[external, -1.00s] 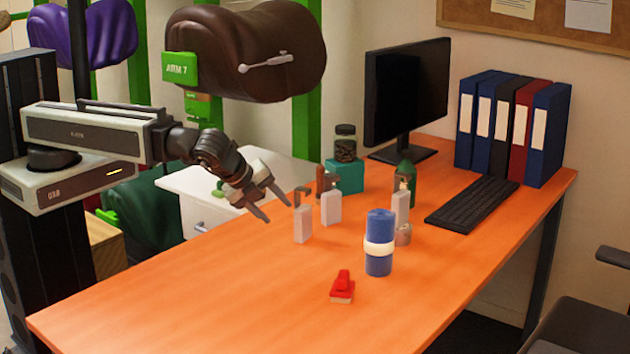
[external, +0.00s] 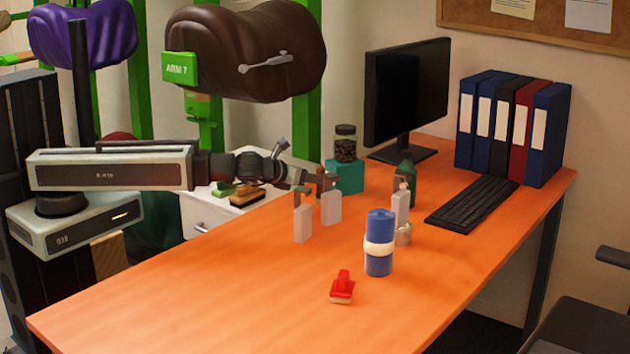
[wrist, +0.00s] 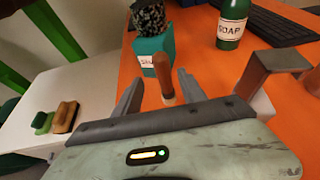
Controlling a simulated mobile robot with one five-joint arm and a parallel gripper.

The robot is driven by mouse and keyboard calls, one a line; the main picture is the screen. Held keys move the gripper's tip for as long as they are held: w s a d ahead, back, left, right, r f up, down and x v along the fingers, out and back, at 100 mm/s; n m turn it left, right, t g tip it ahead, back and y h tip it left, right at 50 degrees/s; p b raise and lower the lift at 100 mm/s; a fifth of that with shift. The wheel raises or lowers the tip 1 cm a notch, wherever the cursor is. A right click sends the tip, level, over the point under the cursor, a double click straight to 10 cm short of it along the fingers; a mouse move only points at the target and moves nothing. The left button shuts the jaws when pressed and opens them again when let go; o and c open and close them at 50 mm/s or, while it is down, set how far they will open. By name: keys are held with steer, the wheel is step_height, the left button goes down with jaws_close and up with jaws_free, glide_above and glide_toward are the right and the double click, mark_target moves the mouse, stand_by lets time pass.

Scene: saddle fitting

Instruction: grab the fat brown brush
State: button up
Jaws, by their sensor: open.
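A thick upright brown piece, apparently the fat brown brush (wrist: 166,78), stands between my gripper's fingers in the wrist view. In the external view my gripper (external: 318,182) is level over the far desk edge, just left of the teal box, and overlaps the brown piece. A brown block brush (external: 248,197) lies on the white cabinet beside a green one; it also shows in the wrist view (wrist: 64,117).
The teal box (external: 349,176) with a dark jar on it stands close behind my gripper. The desk front is clear.

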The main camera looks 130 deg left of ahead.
steer(key=shift+b+x, duration=0.35)
steer(key=shift+x, duration=0.85)
steer(key=x, duration=0.1)
steer(key=b+x, duration=0.1)
steer(key=x, duration=0.1)
steer(key=b+x, duration=0.1)
steer(key=shift+w+a+f, duration=0.25)
steer(key=shift+w+f, duration=0.1)
steer(key=shift+w, duration=0.05)
steer(key=shift+a, duration=0.25)
steer(key=shift+d, duration=0.1)
jaws_close()
